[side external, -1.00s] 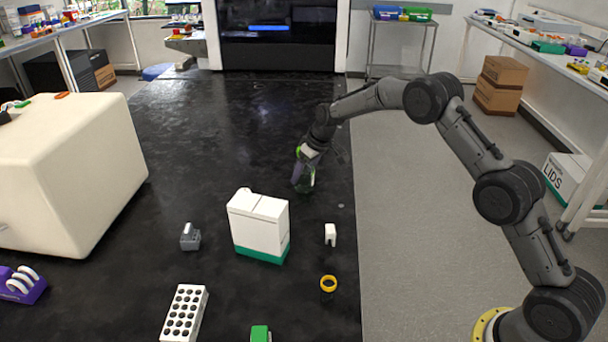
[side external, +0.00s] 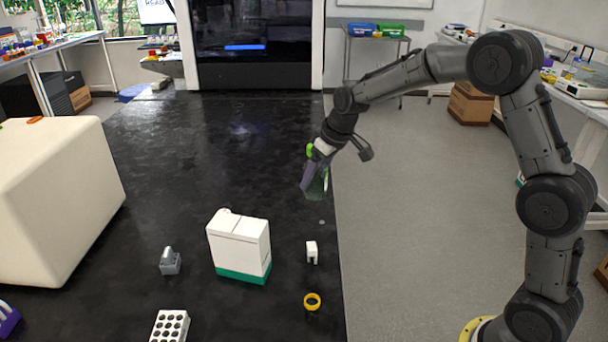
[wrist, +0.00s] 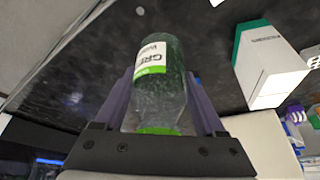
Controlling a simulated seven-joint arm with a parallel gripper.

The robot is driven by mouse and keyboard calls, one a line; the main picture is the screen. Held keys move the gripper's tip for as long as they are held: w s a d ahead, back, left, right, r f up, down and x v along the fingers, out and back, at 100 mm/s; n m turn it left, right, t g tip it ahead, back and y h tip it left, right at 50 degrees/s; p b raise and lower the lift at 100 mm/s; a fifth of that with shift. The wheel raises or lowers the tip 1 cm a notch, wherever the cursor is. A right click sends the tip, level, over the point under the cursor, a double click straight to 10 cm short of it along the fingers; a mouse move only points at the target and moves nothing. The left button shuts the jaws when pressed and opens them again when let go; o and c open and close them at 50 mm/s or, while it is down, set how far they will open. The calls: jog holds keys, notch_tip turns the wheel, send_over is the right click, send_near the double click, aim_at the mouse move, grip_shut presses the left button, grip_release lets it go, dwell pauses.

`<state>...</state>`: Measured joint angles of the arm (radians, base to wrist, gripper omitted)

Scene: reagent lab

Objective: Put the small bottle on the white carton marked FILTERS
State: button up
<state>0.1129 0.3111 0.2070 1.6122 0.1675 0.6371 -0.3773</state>
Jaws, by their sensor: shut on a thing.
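The small bottle (wrist: 165,75) is clear green with a white and green label that reads "GRE…" in part. My gripper (side external: 314,178) is shut on it, with a purple finger on each side in the wrist view. In the side view the bottle (side external: 319,187) hangs slightly tilted below my gripper, seemingly above the black worktop. The white carton (side external: 239,240) with a green lower band stands to the left of it and nearer the camera. The carton (wrist: 268,65) also shows at upper right in the wrist view. Its lettering is too small to read.
A small white block (side external: 312,252) and a yellow ring (side external: 312,301) are right of the carton. A grey item (side external: 170,262) is to its left, and a white holed rack (side external: 170,326) is in front. A large cream machine (side external: 55,200) is at left. The carton top looks clear.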

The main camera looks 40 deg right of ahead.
jog(key=shift+s+r, duration=0.1)
jog(key=shift+s, duration=0.6)
jog(key=s+a+r+n+y, duration=0.1)
jog(key=s+a+r, duration=0.4)
jog(key=a+r, duration=0.3)
jog(key=s+a+r+n, duration=0.2)
jog(key=s+a+r, duration=0.3)
jog(key=a+r, duration=0.3)
send_over(237, 224)
jog(key=shift+f, duration=6.75)
jog(key=shift+f, duration=0.15)
jog(key=o, duration=1.5)
jog(key=shift+o, duration=0.2)
